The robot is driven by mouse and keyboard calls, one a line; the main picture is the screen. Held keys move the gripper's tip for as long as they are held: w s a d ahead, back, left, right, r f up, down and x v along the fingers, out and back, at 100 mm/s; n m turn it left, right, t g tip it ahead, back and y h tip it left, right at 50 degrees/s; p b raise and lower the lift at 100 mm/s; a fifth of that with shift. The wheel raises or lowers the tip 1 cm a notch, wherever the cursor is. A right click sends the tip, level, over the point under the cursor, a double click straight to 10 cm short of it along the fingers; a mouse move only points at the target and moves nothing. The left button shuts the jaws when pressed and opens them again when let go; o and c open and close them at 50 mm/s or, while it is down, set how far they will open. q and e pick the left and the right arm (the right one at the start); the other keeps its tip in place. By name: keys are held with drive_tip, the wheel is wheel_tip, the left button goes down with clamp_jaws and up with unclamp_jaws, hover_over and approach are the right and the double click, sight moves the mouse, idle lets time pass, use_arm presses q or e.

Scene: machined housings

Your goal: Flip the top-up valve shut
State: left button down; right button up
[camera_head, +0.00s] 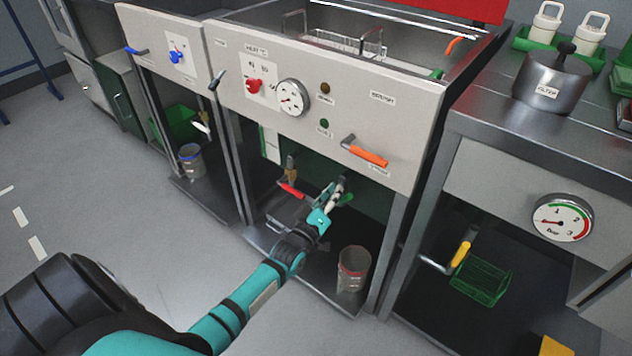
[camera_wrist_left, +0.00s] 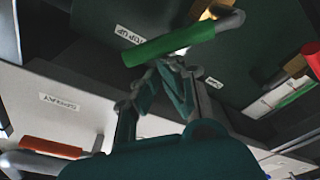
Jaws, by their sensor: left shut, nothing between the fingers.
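The top-up valve has a green lever handle (camera_wrist_left: 170,44), with the label TOP UP (camera_wrist_left: 128,35) on the dark panel beside it. In the head view its green handle (camera_head: 346,199) shows in the open bay under the control panel, partly behind my gripper. My left gripper (camera_head: 337,190) reaches into this bay. In the left wrist view its closed fingertips (camera_wrist_left: 165,68) are right at the green handle, with nothing between them. I cannot tell whether they touch it. The brass valve body (camera_wrist_left: 213,12) is partly cut off by the picture edge. My right gripper is not in view.
A red-handled valve (camera_head: 291,190) sits just left of my gripper. An orange lever (camera_head: 365,152) sticks out from the panel above. A can (camera_head: 353,269) stands on the bay's floor to the right. A yellow-handled lever (camera_head: 460,255) is in the right-hand bay.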

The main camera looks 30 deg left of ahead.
use_arm(q)
drive_tip(key=d+m, duration=0.1)
drive_tip(key=d+f+m, duration=0.1)
drive_tip(key=m, duration=0.1)
drive_tip(key=shift+h, duration=0.3)
drive_tip(key=shift+s+d+f+m+t+h+b, duration=0.1)
drive_tip(key=shift+d+f+m+h+b, duration=0.2)
drive_tip(key=shift+d+f+m, duration=0.55)
drive_tip(key=shift+s+d+f+m+t+h+b, duration=0.1)
drive_tip(key=shift+d+f+m+h+b, duration=0.25)
drive_tip(key=shift+m, duration=1)
drive_tip(key=shift+d+f+m+t+h+b, duration=0.1)
drive_tip(key=shift+d+f+m+b, duration=0.25)
drive_tip(key=shift+f+m, duration=0.6)
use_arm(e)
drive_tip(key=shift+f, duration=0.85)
use_arm(q)
drive_tip(key=shift+r, duration=0.15)
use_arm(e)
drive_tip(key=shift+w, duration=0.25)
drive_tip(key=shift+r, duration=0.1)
